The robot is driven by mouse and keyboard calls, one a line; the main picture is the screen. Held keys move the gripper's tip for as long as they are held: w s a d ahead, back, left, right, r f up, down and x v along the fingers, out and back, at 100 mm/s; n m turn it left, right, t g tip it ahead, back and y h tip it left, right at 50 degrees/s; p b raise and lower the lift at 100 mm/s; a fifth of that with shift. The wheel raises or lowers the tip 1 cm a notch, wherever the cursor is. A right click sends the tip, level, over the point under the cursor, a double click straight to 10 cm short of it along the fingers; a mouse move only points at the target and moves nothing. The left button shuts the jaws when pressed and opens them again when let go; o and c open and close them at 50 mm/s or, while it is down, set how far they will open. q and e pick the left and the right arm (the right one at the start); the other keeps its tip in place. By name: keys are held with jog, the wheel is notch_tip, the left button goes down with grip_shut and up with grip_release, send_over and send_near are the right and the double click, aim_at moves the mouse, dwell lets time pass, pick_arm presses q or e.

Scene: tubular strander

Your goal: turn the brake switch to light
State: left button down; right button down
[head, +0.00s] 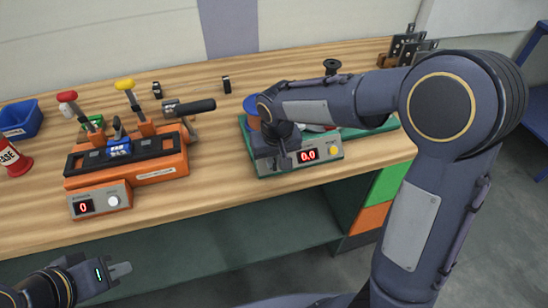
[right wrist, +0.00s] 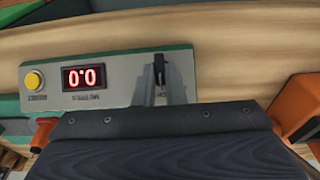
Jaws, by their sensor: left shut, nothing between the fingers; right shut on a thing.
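The green machine's grey front panel (head: 325,166) carries a red display reading 0.0 (head: 307,155) and a yellow button. In the right wrist view the panel (right wrist: 115,91) appears upside down. A small black switch (right wrist: 160,71) stands at one end of it, and I take it as the brake switch. My right gripper (right wrist: 161,84) is shut on the black switch. In the head view the right gripper (head: 282,160) hides the switch. Its position label is too small to read. My left gripper (head: 121,269) is shut and empty, in front of the bench and well away from the panel.
An orange lever unit (head: 130,165) with a 0 display stands to the left on the wooden bench (head: 215,192). Bare wood lies between the two machines.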

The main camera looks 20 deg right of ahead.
aim_at(276, 171)
jog(key=c, duration=1.5)
grip_release()
notch_tip(276, 171, up, 8)
jog(key=s, duration=0.1)
jog(key=shift+s+f, duration=0.15)
jog(key=shift+d, duration=0.1)
